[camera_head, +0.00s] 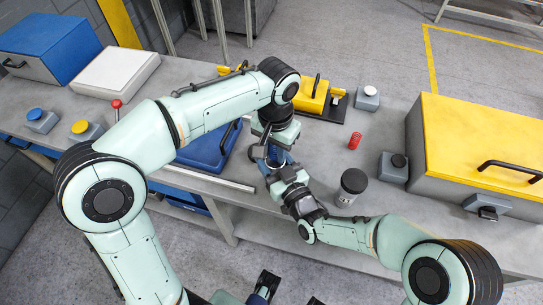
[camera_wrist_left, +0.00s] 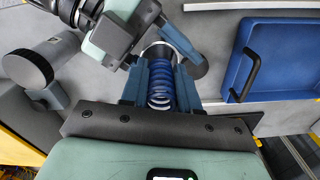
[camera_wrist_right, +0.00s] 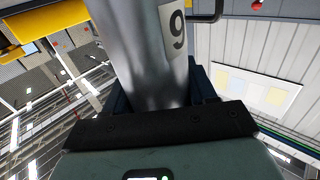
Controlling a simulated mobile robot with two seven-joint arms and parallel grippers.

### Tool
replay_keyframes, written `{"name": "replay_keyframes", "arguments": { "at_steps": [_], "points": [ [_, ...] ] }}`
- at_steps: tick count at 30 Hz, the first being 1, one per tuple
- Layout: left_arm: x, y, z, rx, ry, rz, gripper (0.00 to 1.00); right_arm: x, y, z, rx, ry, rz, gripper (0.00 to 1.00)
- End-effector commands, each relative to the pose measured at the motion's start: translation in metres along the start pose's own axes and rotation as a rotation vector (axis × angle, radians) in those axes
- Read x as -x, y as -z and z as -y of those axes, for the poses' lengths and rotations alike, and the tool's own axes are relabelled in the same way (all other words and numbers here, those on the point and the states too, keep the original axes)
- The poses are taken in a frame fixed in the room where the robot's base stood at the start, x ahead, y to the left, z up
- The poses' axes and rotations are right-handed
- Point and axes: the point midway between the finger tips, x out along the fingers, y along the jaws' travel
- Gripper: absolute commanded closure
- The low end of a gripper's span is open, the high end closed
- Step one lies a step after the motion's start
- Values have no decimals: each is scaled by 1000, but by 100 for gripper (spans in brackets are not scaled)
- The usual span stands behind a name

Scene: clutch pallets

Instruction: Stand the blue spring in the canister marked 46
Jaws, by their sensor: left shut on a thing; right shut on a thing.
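My left gripper (camera_wrist_left: 160,75) is shut on the blue spring (camera_wrist_left: 159,88), whose coils show between its fingers in the left wrist view. Past the spring's far end is a pale round rim (camera_wrist_left: 157,50), close to it; I cannot tell whether the spring is inside. My right gripper (camera_wrist_right: 158,90) is shut on a grey metal canister (camera_wrist_right: 150,55). Its label (camera_wrist_right: 176,30) shows one digit, like a 9 or an inverted 6; the rest is out of sight. In the head view, the left gripper (camera_head: 276,152) and right gripper (camera_head: 278,172) meet above the table's front edge, largely hiding spring and canister.
A dark-topped grey canister (camera_head: 350,189) stands on the table right of the grippers. A blue tray (camera_head: 207,150) lies to the left, and a yellow-lidded box (camera_head: 485,140) stands at right.

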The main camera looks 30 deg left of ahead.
Motion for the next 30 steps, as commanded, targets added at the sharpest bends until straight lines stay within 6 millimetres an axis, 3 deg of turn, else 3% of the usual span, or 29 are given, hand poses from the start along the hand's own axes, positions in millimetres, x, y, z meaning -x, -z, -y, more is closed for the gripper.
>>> {"name": "replay_keyframes", "arguments": {
  "at_steps": [30],
  "points": [
    [-36,-1,1,3,1,10,99,0,1,1,1,2,-3,87]
  ]
}}
